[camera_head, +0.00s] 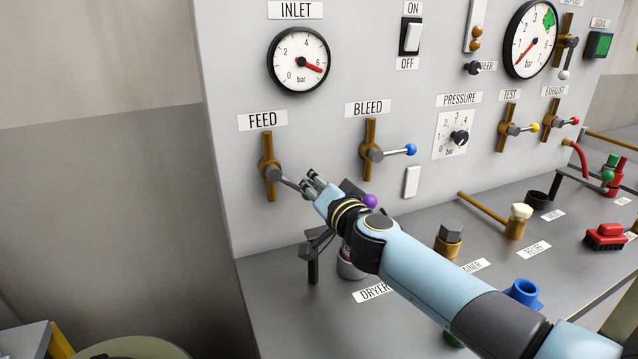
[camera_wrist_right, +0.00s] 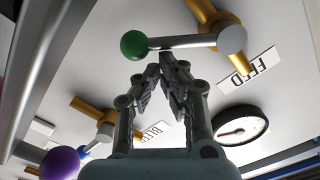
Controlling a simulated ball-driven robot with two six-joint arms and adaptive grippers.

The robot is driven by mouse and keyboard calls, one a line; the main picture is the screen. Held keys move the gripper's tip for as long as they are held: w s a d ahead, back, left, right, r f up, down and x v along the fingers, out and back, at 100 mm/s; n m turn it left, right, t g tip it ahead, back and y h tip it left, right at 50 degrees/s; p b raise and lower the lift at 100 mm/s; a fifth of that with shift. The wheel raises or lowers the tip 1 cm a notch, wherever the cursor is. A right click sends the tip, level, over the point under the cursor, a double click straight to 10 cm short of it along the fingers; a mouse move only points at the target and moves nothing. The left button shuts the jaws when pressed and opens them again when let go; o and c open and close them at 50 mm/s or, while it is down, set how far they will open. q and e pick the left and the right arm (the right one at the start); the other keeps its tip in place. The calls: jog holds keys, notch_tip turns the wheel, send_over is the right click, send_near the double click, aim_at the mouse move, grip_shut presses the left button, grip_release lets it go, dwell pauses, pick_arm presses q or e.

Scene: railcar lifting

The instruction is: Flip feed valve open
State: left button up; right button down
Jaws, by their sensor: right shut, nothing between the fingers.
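The feed valve (camera_head: 269,170) is a brass vertical pipe piece on the grey panel, under the FEED label (camera_head: 262,120). Its grey lever (camera_head: 288,182) points right, across the pipe, and tips slightly down in the head view. The lever's green ball (camera_wrist_right: 134,44) shows clearly in the wrist view; in the head view my gripper mostly hides it. My right gripper (camera_head: 312,178) is shut and empty at the lever's ball end. In the wrist view its fingertips (camera_wrist_right: 168,60) are together just below the lever (camera_wrist_right: 190,41), close to it; contact is unclear. My left gripper is out of view.
The bleed valve (camera_head: 371,150) with a blue ball is to the right. A purple ball (camera_head: 370,201) is just behind my right wrist. The inlet gauge (camera_head: 298,60) is above. The bench (camera_head: 420,228) below carries several fittings. The panel left of the feed valve is clear.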

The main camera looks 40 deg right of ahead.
aim_at(302, 193)
jog(key=f+m+b, duration=0.1)
jog(key=m, duration=0.1)
jog(key=a+f+m+b, duration=0.1)
jog(key=f+m, duration=0.1)
jog(key=shift+w+a, duration=0.15)
jog(key=shift+a, duration=0.05)
jog(key=shift+a+m+b, duration=0.2)
jog(key=shift+m+b, duration=0.2)
jog(key=shift+m, duration=0.3)
